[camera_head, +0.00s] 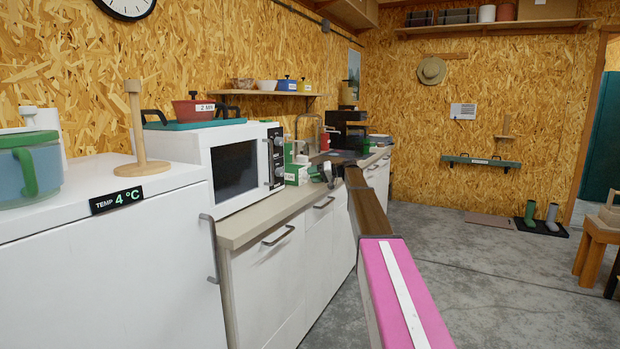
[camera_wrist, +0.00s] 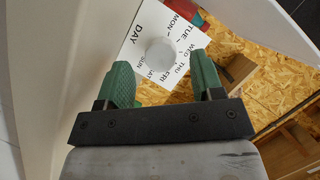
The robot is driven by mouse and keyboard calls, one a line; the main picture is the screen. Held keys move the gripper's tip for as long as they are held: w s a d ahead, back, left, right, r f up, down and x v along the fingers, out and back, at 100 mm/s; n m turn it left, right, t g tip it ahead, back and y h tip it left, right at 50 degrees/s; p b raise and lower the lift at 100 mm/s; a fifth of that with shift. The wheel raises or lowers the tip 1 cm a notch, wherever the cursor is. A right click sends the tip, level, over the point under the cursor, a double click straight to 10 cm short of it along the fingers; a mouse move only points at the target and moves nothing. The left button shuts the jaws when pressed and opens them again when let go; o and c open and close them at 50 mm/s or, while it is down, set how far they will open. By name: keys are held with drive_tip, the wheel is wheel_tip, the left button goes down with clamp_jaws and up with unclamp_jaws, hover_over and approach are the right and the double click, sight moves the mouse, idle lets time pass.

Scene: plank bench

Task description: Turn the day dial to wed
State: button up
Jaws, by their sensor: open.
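The day dial is a round pale grey knob (camera_wrist: 160,52) on a white panel (camera_wrist: 133,62) in the wrist view. The panel has black print: DAY, and day names from MON to SUN around the knob, with WED to the knob's right. I cannot make out a pointer on the knob. My gripper (camera_wrist: 162,76) is open, with one green finger to the left and one to the right, and the knob shows between and just beyond the fingertips. I cannot tell whether they touch it. In the head view my gripper (camera_head: 328,172) is small above the counter, and the dial cannot be made out.
A white microwave (camera_head: 232,165) stands on the counter (camera_head: 262,217), left of my gripper. A green and white box (camera_head: 297,174) is close beside the gripper. A black coffee machine (camera_head: 346,130) stands farther back. The concrete floor (camera_head: 480,265) to the right is largely clear.

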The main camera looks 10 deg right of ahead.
drive_tip(key=v, duration=0.8)
drive_tip(key=shift+s+d, duration=0.15)
drive_tip(key=shift+d, duration=0.15)
